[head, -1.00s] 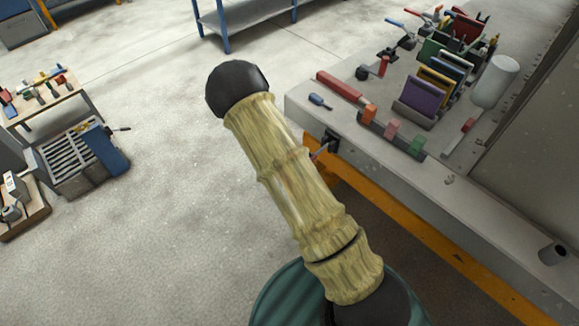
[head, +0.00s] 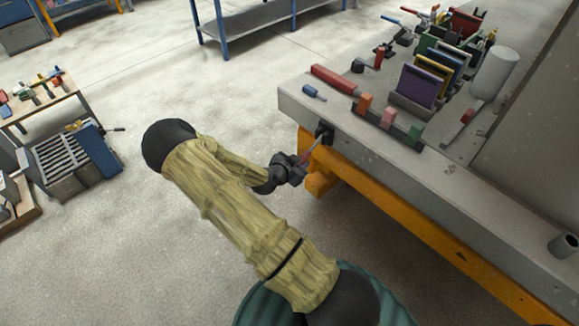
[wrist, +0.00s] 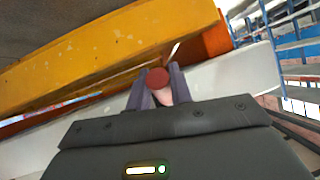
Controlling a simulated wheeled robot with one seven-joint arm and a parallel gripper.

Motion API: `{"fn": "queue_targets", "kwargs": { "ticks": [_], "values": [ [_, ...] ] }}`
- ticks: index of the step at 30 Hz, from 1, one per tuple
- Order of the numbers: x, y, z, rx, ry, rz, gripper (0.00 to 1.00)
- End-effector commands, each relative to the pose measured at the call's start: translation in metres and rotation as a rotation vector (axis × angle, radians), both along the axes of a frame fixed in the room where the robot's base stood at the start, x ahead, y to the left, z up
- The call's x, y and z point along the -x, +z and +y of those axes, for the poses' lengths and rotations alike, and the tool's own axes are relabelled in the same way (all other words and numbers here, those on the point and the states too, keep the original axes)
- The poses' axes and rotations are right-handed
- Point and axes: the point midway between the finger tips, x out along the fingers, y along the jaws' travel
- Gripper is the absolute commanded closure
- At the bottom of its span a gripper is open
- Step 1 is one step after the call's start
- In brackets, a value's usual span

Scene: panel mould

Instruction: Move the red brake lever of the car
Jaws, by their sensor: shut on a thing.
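The red brake lever (head: 306,156) sticks out low from a dark bracket (head: 324,132) on the front side of the thick grey slab. Its thin shaft shows between the bracket and my gripper (head: 298,166). In the wrist view, the lever's round red end (wrist: 158,77) sits between the two fingers of my gripper (wrist: 160,84). The fingers are shut on it, one on each side. In the head view, my forearm and gripper hide part of the lever's red end.
An orange beam (head: 400,220) runs under the grey slab (head: 480,210), close to my gripper. Several coloured blocks and holders, including a purple one (head: 416,88), stand on the slab. A slotted grey box (head: 65,160) stands at left. Open floor lies left of my arm.

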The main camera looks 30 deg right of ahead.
Motion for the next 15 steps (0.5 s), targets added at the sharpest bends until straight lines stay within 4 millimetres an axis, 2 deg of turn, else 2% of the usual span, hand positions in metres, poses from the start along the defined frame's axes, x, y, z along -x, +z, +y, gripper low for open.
{"fn": "queue_targets", "kwargs": {
  "ticks": [6,15],
  "values": [
    [0.0023,-0.0039,-0.0075,0.019,-0.013,-0.004,1.00],
    [0.0028,-0.0039,-0.0082,0.020,-0.015,-0.003,1.00]
  ]
}}
